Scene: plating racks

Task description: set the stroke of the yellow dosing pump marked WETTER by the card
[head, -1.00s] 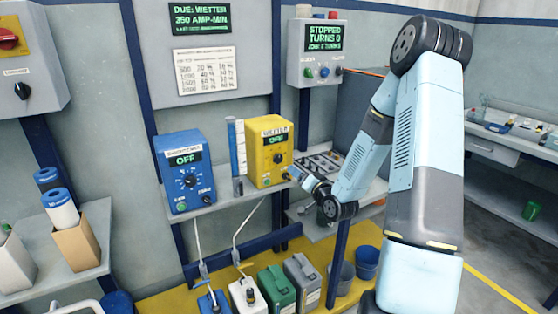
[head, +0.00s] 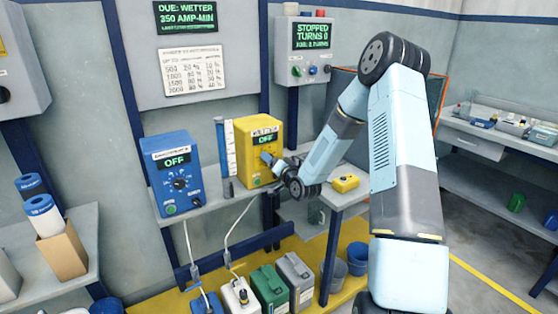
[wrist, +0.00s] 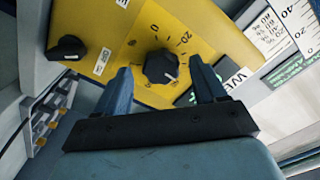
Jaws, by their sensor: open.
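The yellow dosing pump (head: 262,148) marked WETTER stands on the shelf, its display reading OFF. In the wrist view its yellow face (wrist: 205,28) fills the upper middle. The black stroke knob (wrist: 160,67) sits on a numbered dial. My gripper (wrist: 162,78) is open, with one blue finger on each side of the knob; I cannot tell whether they touch it. In the head view my gripper (head: 272,162) is at the pump's front and hides its knob. The card (head: 194,72) on the wall panel has rows of amp-min and percent figures. The display above it (head: 186,16) reads DUE: WETTER 350 AMP-MIN.
A blue pump (head: 174,172), also OFF, stands left of the yellow one. A measuring cylinder (head: 226,146) stands between them. A smaller black switch (wrist: 67,48) is on the yellow face. Canisters (head: 268,285) stand below.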

